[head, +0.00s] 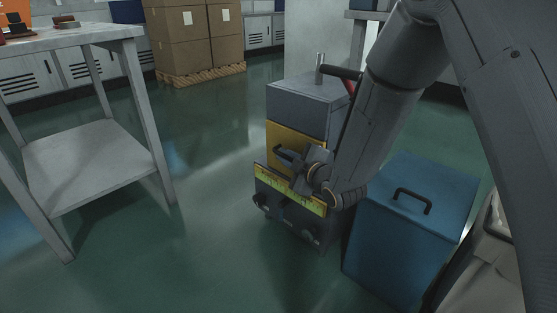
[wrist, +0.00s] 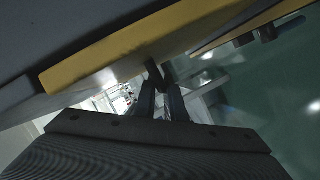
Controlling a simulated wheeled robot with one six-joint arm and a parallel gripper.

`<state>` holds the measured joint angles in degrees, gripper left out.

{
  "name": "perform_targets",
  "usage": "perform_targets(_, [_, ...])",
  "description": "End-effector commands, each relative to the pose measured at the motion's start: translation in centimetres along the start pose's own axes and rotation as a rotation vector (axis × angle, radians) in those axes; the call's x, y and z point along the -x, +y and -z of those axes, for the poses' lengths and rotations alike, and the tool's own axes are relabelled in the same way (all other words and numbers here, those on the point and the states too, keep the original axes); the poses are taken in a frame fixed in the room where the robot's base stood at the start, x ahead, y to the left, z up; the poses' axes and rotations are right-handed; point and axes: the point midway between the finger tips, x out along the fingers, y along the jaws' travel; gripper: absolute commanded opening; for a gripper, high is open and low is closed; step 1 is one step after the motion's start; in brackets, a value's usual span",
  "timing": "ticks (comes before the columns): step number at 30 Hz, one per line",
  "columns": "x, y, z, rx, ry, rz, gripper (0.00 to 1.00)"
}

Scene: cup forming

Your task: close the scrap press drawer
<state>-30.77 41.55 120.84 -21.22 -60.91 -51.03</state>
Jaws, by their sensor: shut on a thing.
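The scrap press (head: 300,110) is a grey cabinet with a yellow front panel (head: 278,135) and a black bar handle (head: 284,153) on it. A yellow strip with small marks (head: 290,190) crosses its front lower down. My gripper (head: 305,165) is at the front of the press, beside the black handle, and appears shut on it. In the wrist view, the two dark fingers (wrist: 162,90) reach up to a dark piece under a yellow edge (wrist: 120,55). The arm and gripper hide part of the front, so how far the drawer stands out cannot be told.
A blue bin with a black handle (head: 415,215) stands close on the right of the press. A metal table (head: 85,165) stands at the left. Cardboard boxes (head: 190,40) sit on a pallet at the back. The green floor (head: 205,180) between table and press is clear.

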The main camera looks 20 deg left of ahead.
Motion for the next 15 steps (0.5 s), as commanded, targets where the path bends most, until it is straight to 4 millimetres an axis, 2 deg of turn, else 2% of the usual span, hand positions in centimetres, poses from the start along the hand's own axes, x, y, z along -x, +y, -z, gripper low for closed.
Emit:
perform_targets(2, [-0.19,0.46,-0.68,-0.002,-0.003,-0.001,0.00])
perform_targets(9, [-0.19,0.61,-0.93,-0.002,-0.006,-0.004,0.00])
perform_targets(10, [-0.18,0.63,-0.94,-0.002,-0.006,-0.004,0.15])
perform_targets(15, [-0.19,0.58,-0.88,-0.002,-0.006,-0.003,0.17])
